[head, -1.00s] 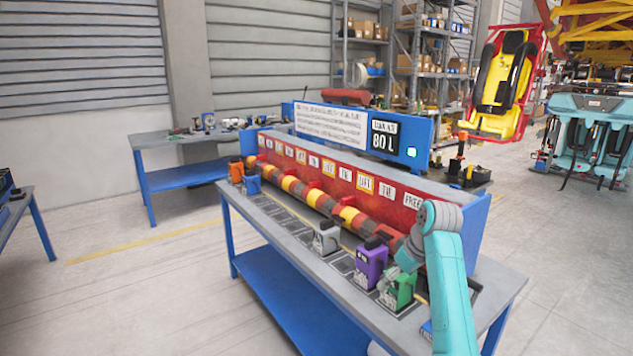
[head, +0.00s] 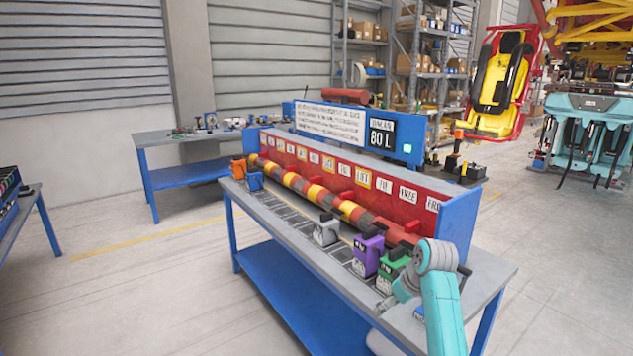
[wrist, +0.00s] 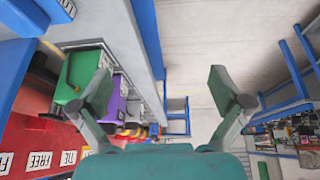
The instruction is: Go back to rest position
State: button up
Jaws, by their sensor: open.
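My gripper (head: 384,304) is low at the bench's near right edge in the head view, beside the green container (head: 392,268). In the wrist view my gripper (wrist: 162,84) has its two fingers wide apart with nothing between them. The green container also shows at the left of the wrist view (wrist: 78,75), with the purple container (wrist: 113,98) past it. In the head view the purple container (head: 367,256) and a grey container (head: 326,231) stand in a row along the bench's front.
The workbench (head: 475,285) carries a red panel with labels (head: 400,195) and a striped red, yellow and dark roller (head: 330,200). Orange (head: 238,167) and blue (head: 254,179) containers stand at its far left. Another table (head: 170,138) is behind. Floor in front is open.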

jog(key=s+a+f+m+t, duration=0.1)
jog(key=s+f, duration=0.5)
jog(key=f, duration=0.4)
jog(key=s+f+m+t, duration=0.1)
jog(key=s+f+t, duration=0.1)
jog(key=s+f, duration=0.6)
jog(key=s+f+m+t+h, duration=0.1)
jog(key=s+f, duration=0.4)
jog(key=s, duration=0.3)
jog(key=s+f+m+t+h, duration=0.1)
jog(key=s+f, duration=0.4)
jog(key=s, duration=0.3)
jog(key=s+r+m+t, duration=0.1)
jog(key=s+r+t, duration=0.1)
jog(key=s, duration=0.9)
jog(key=s+r+m+t, duration=0.1)
jog(key=s+r+t, duration=0.2)
jog(key=s+r, duration=1.7)
jog(key=shift+s+a, duration=0.15)
jog(key=shift+s, duration=0.95)
